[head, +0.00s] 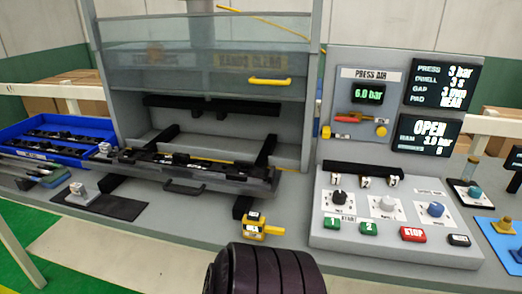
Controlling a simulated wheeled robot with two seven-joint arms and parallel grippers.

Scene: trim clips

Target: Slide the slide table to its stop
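The slide table (262,186) is a grey plate standing out in front of the press opening, across black rails (243,206). A black bar handle (185,188) sits on its front edge. A long dark part with several black pieces (180,159) lies on top of it. The press (112,125) is a grey frame behind the table, with a gap between the table and its rear wall. I cannot make out the stop. Neither of my grippers is recognisable in the head view.
A clear guard with a yellow handle (270,81) covers the upper press. A small yellow device (255,226) stands in front of the right rail. A control box (385,238) with buttons is at right; the screen above (430,132) reads OPEN. A blue tray (20,128) is at left.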

